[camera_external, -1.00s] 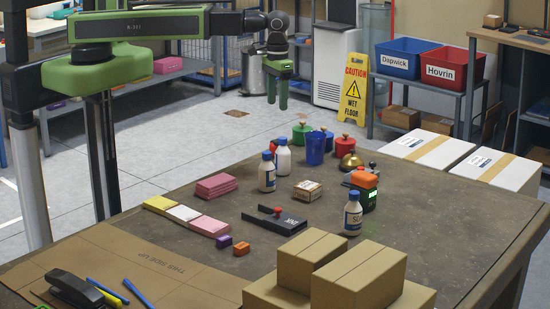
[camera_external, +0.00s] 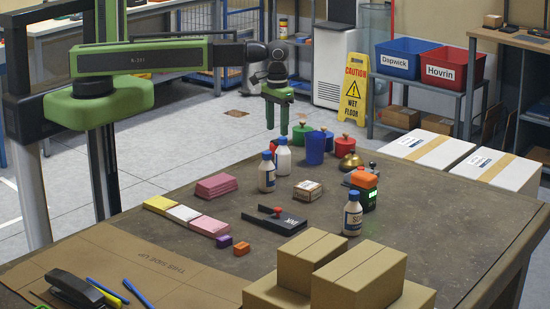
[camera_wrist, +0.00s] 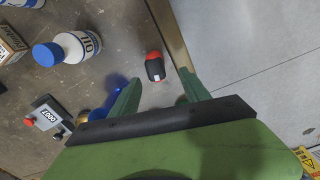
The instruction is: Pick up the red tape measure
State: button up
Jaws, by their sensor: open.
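The red tape measure (camera_wrist: 155,67), red and black with a small pale label, lies on the table near its edge in the wrist view. In the outside view only a bit of red (camera_external: 273,145) shows behind the white bottles, probably the same tape measure. My gripper (camera_external: 277,129) is open and empty above the far side of the table, over that spot. In the wrist view its two green fingers (camera_wrist: 160,80) point toward the tape measure, which lies just beyond and between the tips, apart from them.
White bottles with blue caps (camera_external: 267,172) stand close by on the near side. A small cardboard box (camera_external: 307,190) lies nearer. The table edge runs beside the tape measure in the wrist view.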

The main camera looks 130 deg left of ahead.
aim_at(277, 141)
jog(key=f+b, duration=0.4)
jog(key=f, duration=0.1)
jog(key=f+b, duration=0.2)
jog(key=shift+w+d+f, duration=0.15)
jog(key=shift+w+d, duration=0.15)
jog(key=shift+r, duration=0.2)
jog(key=shift+c, duration=0.4)
grip_shut()
